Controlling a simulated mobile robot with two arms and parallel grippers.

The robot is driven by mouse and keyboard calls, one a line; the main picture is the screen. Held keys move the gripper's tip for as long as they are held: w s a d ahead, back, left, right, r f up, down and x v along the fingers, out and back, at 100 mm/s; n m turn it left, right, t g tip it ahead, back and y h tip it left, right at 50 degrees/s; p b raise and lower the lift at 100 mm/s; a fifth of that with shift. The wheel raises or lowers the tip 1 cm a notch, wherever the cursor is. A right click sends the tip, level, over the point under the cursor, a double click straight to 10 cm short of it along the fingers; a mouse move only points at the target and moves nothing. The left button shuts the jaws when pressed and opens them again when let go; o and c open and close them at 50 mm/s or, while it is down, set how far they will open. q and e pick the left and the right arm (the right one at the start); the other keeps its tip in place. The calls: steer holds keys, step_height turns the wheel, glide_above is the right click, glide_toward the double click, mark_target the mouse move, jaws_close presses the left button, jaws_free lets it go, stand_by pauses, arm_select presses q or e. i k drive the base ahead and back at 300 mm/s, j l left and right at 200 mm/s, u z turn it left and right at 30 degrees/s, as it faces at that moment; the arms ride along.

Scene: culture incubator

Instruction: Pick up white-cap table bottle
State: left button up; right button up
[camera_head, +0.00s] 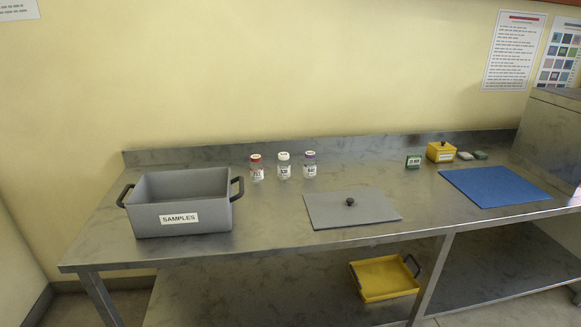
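The white-cap bottle (283,166) stands upright on the metal table (270,220) toward the back. It is clear with a white label and is the middle one of three bottles in a row. A red-cap bottle (256,168) stands to its left and a purple-cap bottle (310,165) to its right, with small gaps between them. Neither of my grippers shows in the head view.
A grey SAMPLES bin (150,222) with dark handles stands left. A grey lid (330,215) with a black knob lies in front of the bottles. A yellow tray (385,278) sits on the lower shelf.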

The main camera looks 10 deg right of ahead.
mark_target(284, 163)
steer(key=i+j+u, duration=0.15)
steer(key=i+j, duration=0.65)
steer(key=i, duration=0.1)
